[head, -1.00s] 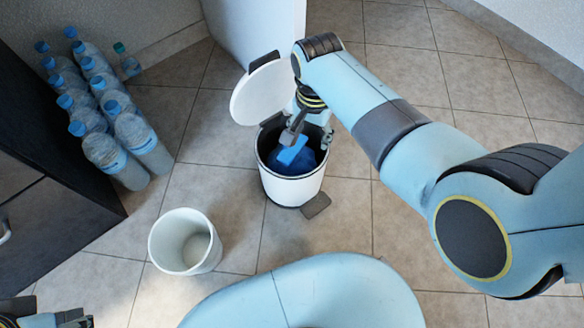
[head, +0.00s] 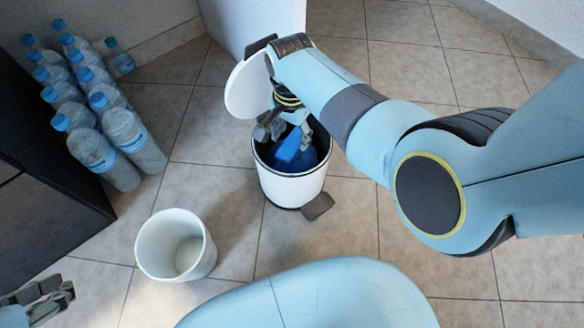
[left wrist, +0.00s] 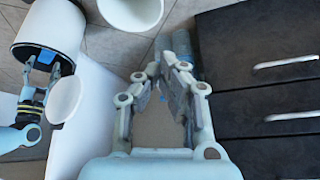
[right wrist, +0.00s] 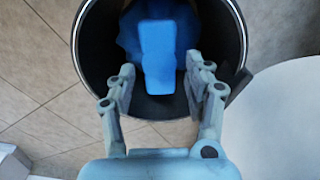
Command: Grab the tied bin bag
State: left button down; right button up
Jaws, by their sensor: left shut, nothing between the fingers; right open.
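The tied bin bag is blue (head: 306,160) and sits inside the round white pedal bin (head: 290,190). Its upright blue top (right wrist: 158,55) shows in the right wrist view, framed by the bin's dark rim. My right gripper (head: 287,138) is over the bin mouth. In the right wrist view its two fingers (right wrist: 160,86) are spread and empty, just short of the blue top. My left gripper (head: 42,296) is at the lower left of the head view, away from the bin, shut and empty; it also shows in the left wrist view (left wrist: 169,66).
The bin's white lid (head: 243,90) stands open behind the mouth, close to my right arm. An empty white bucket (head: 150,246) stands on the tiles at front left. Several water bottles (head: 85,105) stand beside the dark cabinet (head: 45,220). Floor right of the bin is clear.

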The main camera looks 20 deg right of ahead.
aim_at(292, 144)
jog(key=shift+s+f+b, duration=0.1)
jog(key=shift+f+b, duration=0.45)
jog(key=shift+f, duration=0.25)
jog(key=shift+f+b, duration=0.5)
jog(key=shift+b, duration=0.05)
jog(key=shift+f+b, duration=0.55)
jog(key=shift+d+f+b, duration=0.1)
jog(key=shift+f+b, duration=0.35)
jog(key=shift+f, duration=0.05)
pick_arm(q)
jog(key=f+t, duration=0.1)
jog(key=t, duration=0.1)
jog(key=f+t, duration=0.1)
jog(key=f, duration=0.1)
jog(key=s+f+t, duration=0.1)
jog(key=f+t, duration=0.1)
jog(key=shift+d+t, duration=0.25)
jog(key=shift+t, duration=0.05)
jog(key=shift+w, duration=0.1)
pick_arm(e)
grip_shut()
